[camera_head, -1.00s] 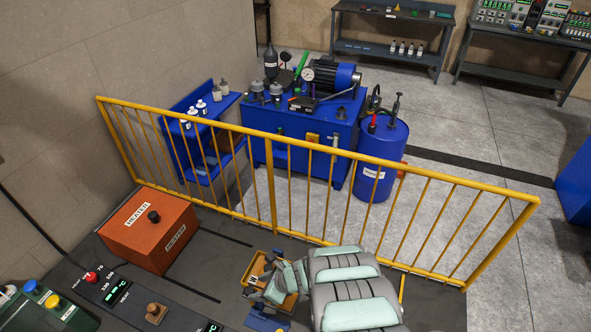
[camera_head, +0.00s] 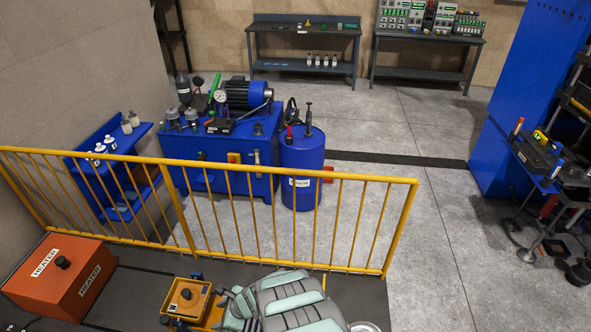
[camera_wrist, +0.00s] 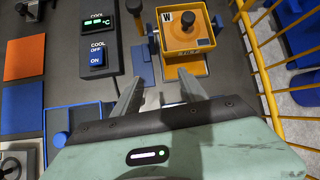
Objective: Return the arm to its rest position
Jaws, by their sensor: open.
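My gripper (camera_wrist: 160,88) is open and empty in the wrist view, its two fingers apart over the dark work surface. It also shows at the bottom of the head view (camera_head: 238,304), at the end of my grey-green arm. A yellow-orange block with a black knob and a W label (camera_wrist: 185,42) lies just beyond the fingertips, apart from them. In the head view this block (camera_head: 187,298) is just left of my gripper.
A yellow railing (camera_head: 300,176) runs behind the work area. An orange heater box (camera_head: 58,272) is at the lower left. A cooling panel (camera_wrist: 97,38) sits left of the block. Beyond the railing are a blue hydraulic unit (camera_head: 210,178) and a blue drum (camera_head: 302,160).

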